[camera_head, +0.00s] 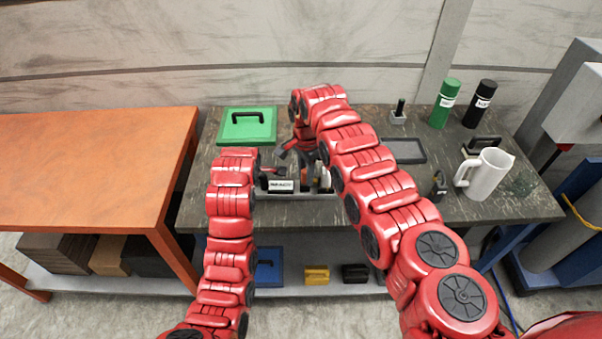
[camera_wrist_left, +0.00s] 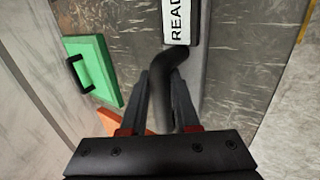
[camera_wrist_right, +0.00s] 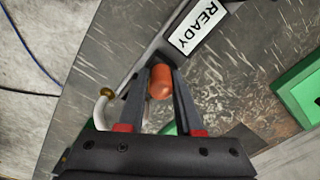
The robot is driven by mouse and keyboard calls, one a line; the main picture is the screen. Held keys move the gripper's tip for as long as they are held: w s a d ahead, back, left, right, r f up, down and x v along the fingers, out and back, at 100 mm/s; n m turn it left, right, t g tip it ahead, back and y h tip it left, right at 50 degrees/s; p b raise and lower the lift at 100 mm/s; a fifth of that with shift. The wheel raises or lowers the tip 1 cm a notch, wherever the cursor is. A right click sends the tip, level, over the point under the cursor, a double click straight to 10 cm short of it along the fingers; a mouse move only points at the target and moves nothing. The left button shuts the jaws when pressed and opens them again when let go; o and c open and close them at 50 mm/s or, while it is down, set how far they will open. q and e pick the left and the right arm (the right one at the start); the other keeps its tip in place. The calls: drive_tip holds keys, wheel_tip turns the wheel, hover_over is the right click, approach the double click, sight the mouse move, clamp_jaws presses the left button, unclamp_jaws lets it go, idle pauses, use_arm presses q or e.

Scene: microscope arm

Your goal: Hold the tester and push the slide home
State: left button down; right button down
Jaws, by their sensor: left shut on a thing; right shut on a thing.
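The tester (camera_head: 281,186) is a dark unit with a white label on the bench's front part. Its label reads READY in the right wrist view (camera_wrist_right: 197,27) and is partly cut off in the left wrist view (camera_wrist_left: 180,20). My left gripper (camera_wrist_left: 164,82) is shut on the tester's black curved handle (camera_wrist_left: 166,62). My right gripper (camera_wrist_right: 158,76) is shut on an orange knob (camera_wrist_right: 160,82) beside the label end, which I take to be the slide's. In the head view my right gripper (camera_head: 309,158) is partly hidden by its arm. How far in the slide sits is hidden.
A green case (camera_head: 247,126) lies at the back left. An orange table (camera_head: 90,150) adjoins on the left. A pale hose (camera_wrist_right: 101,110) runs near the knob.

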use_arm(q)
drive_tip(key=shift+a+r, duration=0.1)
drive_tip(key=shift+a, duration=0.05)
use_arm(e)
drive_tip(key=shift+d, duration=0.7)
use_arm(q)
drive_tip(key=shift+a, duration=0.1)
use_arm(e)
drive_tip(key=c, duration=0.6)
unclamp_jaws()
drive_tip(key=shift+a, duration=0.1)
drive_tip(key=shift+r, duration=0.1)
wheel_tip(320, 180, up, 12)
